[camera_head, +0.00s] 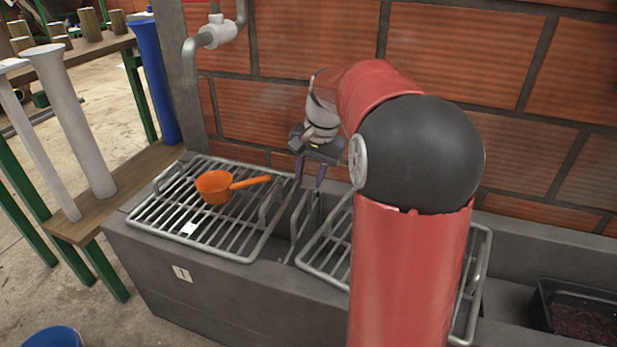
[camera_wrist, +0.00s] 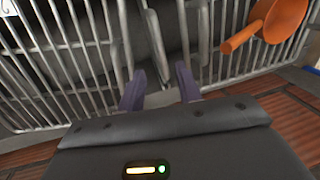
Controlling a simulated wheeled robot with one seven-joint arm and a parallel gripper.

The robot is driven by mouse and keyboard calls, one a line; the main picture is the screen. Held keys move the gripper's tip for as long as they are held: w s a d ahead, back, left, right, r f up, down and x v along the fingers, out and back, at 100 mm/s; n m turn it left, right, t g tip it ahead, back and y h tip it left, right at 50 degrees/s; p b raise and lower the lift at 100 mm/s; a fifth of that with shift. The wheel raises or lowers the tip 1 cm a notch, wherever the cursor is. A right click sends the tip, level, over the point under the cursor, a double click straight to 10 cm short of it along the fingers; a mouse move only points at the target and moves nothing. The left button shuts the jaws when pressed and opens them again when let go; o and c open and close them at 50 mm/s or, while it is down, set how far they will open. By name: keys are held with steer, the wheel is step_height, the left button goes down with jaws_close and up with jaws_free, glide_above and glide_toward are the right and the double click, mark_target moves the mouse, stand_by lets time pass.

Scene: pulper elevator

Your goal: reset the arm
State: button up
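My gripper (camera_head: 309,173) hangs from my red and black arm above the gap between two metal racks. Its two purple fingers stand apart with nothing between them, as the wrist view (camera_wrist: 160,88) also shows. An orange ladle (camera_head: 214,187) lies on the left rack, its handle pointing right toward my gripper. In the wrist view the ladle (camera_wrist: 279,18) is at the upper right, apart from the fingers. My arm hides much of the right rack in the head view.
The left metal rack (camera_head: 163,211) and right rack (camera_head: 329,255) lie over a grey concrete trough (camera_head: 240,297). A brick wall (camera_head: 460,60) stands close behind. A dark bin (camera_head: 543,303) sits at the right. White and blue tubes (camera_head: 152,75) stand at the left.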

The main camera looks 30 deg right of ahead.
stand_by(0.3)
steer(key=s+a+r+n+t+p, duration=0.1)
steer(key=s+a+n, duration=0.2)
steer(key=s, duration=0.4)
steer(key=s+a+r+n+t+h+p, duration=0.1)
steer(key=s+a+r+n+p, duration=0.1)
steer(key=s+a, duration=0.3)
steer(key=s+a+r+n+t+p, duration=0.2)
steer(key=s+a+n, duration=0.2)
steer(key=s, duration=0.7)
steer(key=shift+s+a+h, duration=0.2)
steer(key=shift+a+h, duration=0.1)
steer(key=shift+a, duration=0.1)
steer(key=shift+r, duration=0.1)
stand_by(0.5)
